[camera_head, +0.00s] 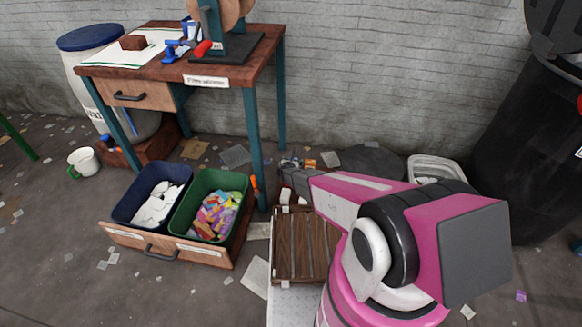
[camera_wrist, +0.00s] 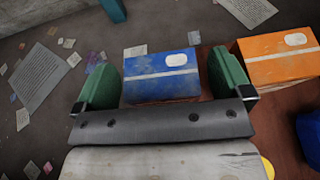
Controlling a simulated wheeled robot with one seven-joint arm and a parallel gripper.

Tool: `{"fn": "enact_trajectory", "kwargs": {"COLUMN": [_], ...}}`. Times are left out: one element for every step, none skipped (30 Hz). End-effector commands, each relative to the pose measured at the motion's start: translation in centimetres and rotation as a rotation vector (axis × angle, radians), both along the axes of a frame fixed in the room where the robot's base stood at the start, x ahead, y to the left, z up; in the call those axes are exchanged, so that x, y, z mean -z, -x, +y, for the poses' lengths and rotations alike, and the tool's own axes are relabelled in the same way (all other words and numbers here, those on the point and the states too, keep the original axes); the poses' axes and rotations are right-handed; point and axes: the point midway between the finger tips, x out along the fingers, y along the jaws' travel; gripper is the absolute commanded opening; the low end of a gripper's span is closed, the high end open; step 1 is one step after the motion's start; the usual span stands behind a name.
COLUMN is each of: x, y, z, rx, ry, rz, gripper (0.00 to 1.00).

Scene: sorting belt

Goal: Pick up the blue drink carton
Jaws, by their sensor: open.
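The blue drink carton (camera_wrist: 160,84) shows in the wrist view as a blue box with a white stripe and a pale oval. My gripper (camera_wrist: 164,82) is open, with one green finger on either side of the carton. The fingers look close to its sides, but I cannot tell whether they touch.
An orange carton (camera_wrist: 276,56) lies close to the right finger, with a dark blue item (camera_wrist: 309,134) below it. A slatted brown crate (camera_head: 307,247) stands beside my arm. A drawer holds a dark blue bin (camera_head: 125,205) and a green bin (camera_head: 178,219). A workbench (camera_head: 262,60) stands behind.

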Motion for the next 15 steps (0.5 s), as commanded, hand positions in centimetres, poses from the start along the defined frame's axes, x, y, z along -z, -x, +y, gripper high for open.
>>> {"fn": "enact_trajectory", "kwargs": {"x": [0.44, 0.54, 0.62, 0.64, 0.65, 0.63, 0.61, 0.6, 0.59, 0.59, 0.59, 0.59, 0.59, 0.59, 0.58], "y": [-0.52, -0.65, -0.76, -0.81, -0.83, -0.81, -0.79, -0.78, -0.77, -0.77, -0.77, -0.77, -0.77, -0.77, -0.77], "z": [-0.23, -0.31, -0.4, -0.44, -0.46, -0.46, -0.46, -0.47, -0.45, -0.46, -0.45, -0.45, -0.46, -0.46, -0.47], "rx": [-0.001, -0.001, -0.003, -0.003, -0.004, -0.004, -0.004, -0.004, -0.004, -0.004, -0.004, -0.004, -0.004, -0.004, -0.004], "ry": [0.0, 0.0, 0.0, 0.0, -0.001, 0.0, 0.0, -0.001, -0.001, -0.001, -0.001, -0.001, -0.001, -0.001, -0.001], "rz": [0.0, 0.0, 0.0, 0.0, 0.0, 0.0, 0.0, 0.0, 0.0, 0.0, 0.0, 0.0, 0.0, 0.0, 0.0], "gripper": [0.97, 0.97, 0.97, 0.97, 0.97, 0.97, 0.97, 0.97, 0.97, 0.97, 0.87, 0.74, 0.64, 0.55, 0.45]}}
